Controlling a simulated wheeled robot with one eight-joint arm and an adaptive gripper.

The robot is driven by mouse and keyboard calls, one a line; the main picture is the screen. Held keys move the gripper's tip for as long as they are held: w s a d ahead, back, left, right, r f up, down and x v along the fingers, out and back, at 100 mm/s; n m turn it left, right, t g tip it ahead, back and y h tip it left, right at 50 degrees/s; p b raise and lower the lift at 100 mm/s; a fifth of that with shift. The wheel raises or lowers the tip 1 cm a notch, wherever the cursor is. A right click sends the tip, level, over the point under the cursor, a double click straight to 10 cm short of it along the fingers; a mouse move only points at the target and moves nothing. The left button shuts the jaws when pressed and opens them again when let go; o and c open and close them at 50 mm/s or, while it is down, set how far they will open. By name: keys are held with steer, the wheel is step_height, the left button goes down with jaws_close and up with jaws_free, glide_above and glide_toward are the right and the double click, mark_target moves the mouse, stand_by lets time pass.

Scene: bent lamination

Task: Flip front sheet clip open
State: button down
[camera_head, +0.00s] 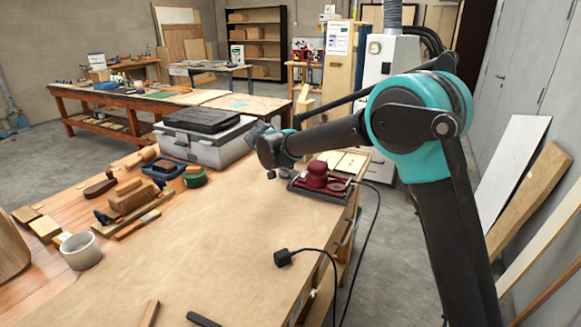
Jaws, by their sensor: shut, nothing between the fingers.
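A dark red sander (318,176) with a dark base sits on the paper-covered workbench near its right edge. Its front sheet clip is too small to make out, so I cannot tell its position. My arm reaches in from the lower right, and its forearm passes above and behind the sander. My gripper (270,174) is at the arm's far end, left of the sander and apart from it. It is small and dark in this view and looks shut and empty; its fingers are hard to separate from the wrist.
The sander's black cord runs over the bench edge, and its plug (283,258) lies on the brown paper (200,245). A grey toolbox (205,140) stands behind left. Wood blocks, a tape roll (195,177) and a cup (80,250) lie left. The paper's middle is mostly clear.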

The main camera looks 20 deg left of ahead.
steer(key=shift+d+f, duration=0.1)
steer(key=shift+d+f, duration=0.35)
steer(key=shift+d, duration=0.25)
